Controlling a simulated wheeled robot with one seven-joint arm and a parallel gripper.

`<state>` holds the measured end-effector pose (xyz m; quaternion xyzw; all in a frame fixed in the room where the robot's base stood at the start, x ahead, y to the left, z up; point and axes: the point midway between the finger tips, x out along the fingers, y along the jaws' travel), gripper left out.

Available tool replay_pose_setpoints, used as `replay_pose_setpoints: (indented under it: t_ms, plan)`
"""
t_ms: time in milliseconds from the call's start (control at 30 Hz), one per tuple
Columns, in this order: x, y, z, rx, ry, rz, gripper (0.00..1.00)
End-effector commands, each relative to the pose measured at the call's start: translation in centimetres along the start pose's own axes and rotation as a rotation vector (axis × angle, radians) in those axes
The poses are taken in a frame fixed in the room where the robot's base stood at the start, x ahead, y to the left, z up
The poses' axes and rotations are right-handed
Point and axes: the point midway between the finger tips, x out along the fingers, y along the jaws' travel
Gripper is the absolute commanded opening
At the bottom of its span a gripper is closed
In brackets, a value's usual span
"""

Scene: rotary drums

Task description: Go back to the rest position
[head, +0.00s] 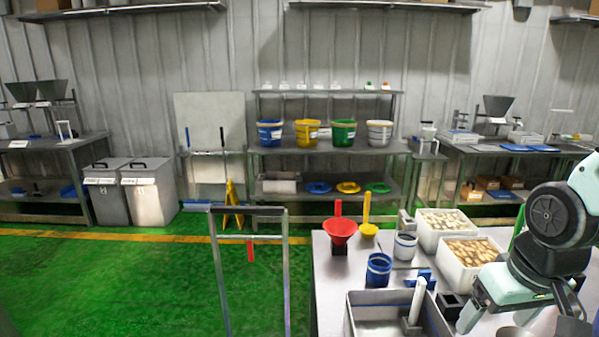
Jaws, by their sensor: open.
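My arm reaches in from the right edge of the head view, with pale mint and black links. My gripper (519,316) is low at the right, over the near right part of the metal table (330,275). Its jaws are apart, and I see nothing held between them. A round metal dish (515,332) shows partly below it, cut off by the frame's lower edge. A small black box (450,305) stands just left of the gripper. The rest position itself is not marked in view.
White bins (447,229) of pale pieces stand close behind my arm. A red funnel (340,232), yellow scoop (368,220), blue container (378,270), white cup (405,246) and metal basin (380,312) fill the table's left. A metal frame (250,211) stands on open green floor.

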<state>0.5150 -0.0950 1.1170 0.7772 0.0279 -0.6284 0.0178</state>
Motion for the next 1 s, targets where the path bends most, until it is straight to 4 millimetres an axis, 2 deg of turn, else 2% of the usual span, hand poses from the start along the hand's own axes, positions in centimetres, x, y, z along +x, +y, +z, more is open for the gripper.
replay_pose_setpoints:
  t_ms: [33, 267, 367, 500, 600, 733, 1000]
  plan:
    - [0.9, -1.2, 0.5, -0.036, -0.008, -0.01, 0.83]
    - [2.7, -7.0, 3.2, -0.207, -0.06, -0.054, 0.83]
    - [3.5, -9.8, 5.2, -0.301, -0.09, -0.073, 0.83]
    - [4.6, -13.6, 8.8, -0.45, -0.137, -0.094, 0.83]
    - [5.1, -15.5, 11.2, -0.54, -0.166, -0.102, 0.83]
    - [5.0, -16.5, 12.7, -0.595, -0.185, -0.105, 0.83]
    - [4.7, -16.6, 12.8, -0.598, -0.188, -0.105, 0.83]
